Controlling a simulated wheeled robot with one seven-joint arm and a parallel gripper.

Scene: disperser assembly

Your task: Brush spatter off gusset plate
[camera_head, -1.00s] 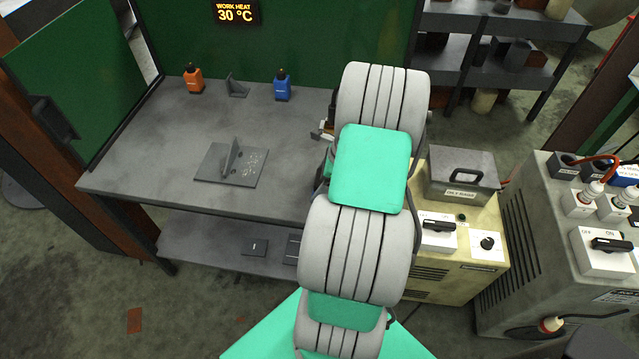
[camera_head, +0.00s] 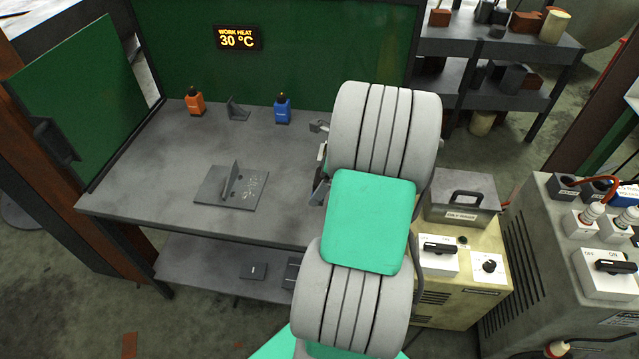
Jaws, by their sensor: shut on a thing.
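The gusset plate (camera_head: 229,182) stands upright on a flat grey base plate (camera_head: 212,190) on the workbench. Pale specks of spatter (camera_head: 252,185) lie on the base plate, to the right of the gusset's foot. My gripper (camera_head: 319,190) is mostly hidden behind my arm; only some small grey parts show at the arm's left edge, right of the base plate and apart from it. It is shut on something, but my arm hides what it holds. I cannot make out a brush.
An orange bottle (camera_head: 194,102), a small grey bracket (camera_head: 237,109) and a blue bottle (camera_head: 282,108) stand along the bench's back. A green screen (camera_head: 75,110) stands at the left. A yellowish machine (camera_head: 455,290) stands right of my arm. The bench's front left is clear.

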